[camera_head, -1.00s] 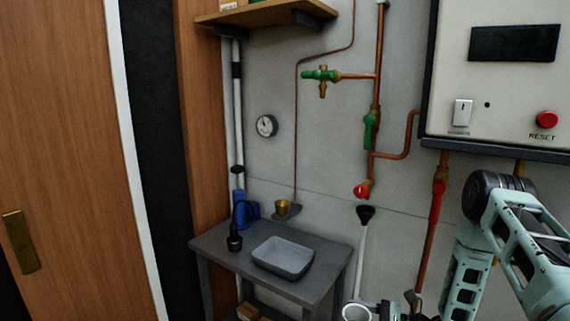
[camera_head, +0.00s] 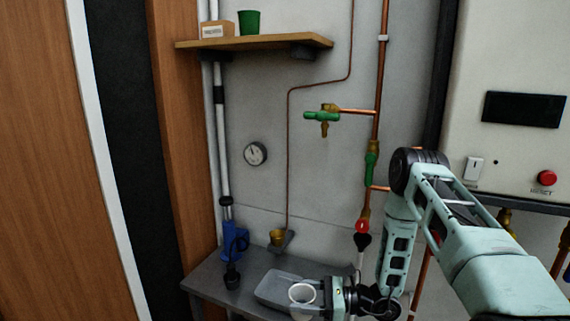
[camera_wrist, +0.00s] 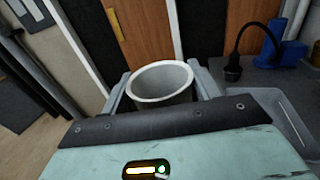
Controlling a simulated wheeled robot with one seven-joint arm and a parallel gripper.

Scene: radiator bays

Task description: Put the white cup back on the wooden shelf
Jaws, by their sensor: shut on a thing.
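The white cup (camera_head: 302,294) is upright in my gripper (camera_head: 324,298), at the front edge of the grey table. In the wrist view the cup (camera_wrist: 161,82) sits between the two fingers of my gripper (camera_wrist: 163,90), with its open rim facing up. Its lower part is hidden by my gripper. The wooden shelf (camera_head: 262,43) is on the wall at the upper left, well above the cup. On it stand a small cardboard box (camera_head: 217,29) and a green cup (camera_head: 249,22), with bare board to their right.
A grey tray (camera_head: 270,287) lies on the grey table (camera_head: 212,280). A thin copper pipe (camera_head: 288,150) runs up the wall past the shelf's right end. A control panel (camera_head: 510,70) is at right.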

